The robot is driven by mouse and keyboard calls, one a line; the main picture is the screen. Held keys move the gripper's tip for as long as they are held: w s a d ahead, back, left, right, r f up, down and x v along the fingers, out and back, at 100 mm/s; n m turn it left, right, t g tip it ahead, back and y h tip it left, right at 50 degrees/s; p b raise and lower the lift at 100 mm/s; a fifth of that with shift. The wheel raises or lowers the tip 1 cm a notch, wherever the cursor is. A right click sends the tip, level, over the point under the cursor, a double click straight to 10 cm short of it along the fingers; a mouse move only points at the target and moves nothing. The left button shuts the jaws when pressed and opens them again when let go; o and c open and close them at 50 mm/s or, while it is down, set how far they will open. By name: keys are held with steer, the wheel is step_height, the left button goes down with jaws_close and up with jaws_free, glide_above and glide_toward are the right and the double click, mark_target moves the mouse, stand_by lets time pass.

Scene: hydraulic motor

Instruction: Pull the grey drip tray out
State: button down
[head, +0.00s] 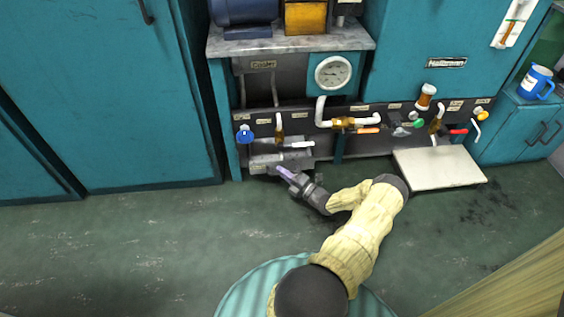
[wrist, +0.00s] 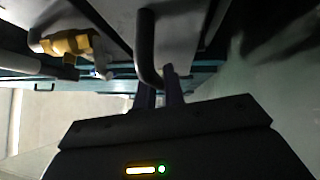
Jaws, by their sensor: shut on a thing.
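The grey drip tray (head: 262,161) sits low in the machine's left bay, under the valve row, close to the floor. My gripper (head: 283,172) reaches the front of this tray from the right. In the wrist view, a dark bent handle (wrist: 147,45) runs in between the fingers of my gripper (wrist: 160,88), against a grey surface (wrist: 108,14). My gripper is shut on this handle, which appears to belong to the tray. The exact contact is partly hidden by the fingers, and the tray's inside does not show clearly.
A row of pipes and valves with coloured handles (head: 368,130) runs above. A brass valve (wrist: 70,43) shows in the wrist view. A pale flat panel (head: 440,168) lies low at the right. The green floor (head: 140,235) before the tray is clear, apart from my arm.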

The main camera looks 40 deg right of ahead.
steer(key=s+a+p, duration=0.4)
steer(key=s, duration=0.3)
steer(key=shift+s+a, duration=0.3)
steer(key=shift+s, duration=0.1)
steer(key=shift+f, duration=0.1)
steer(key=c, duration=1.5)
jaws_free()
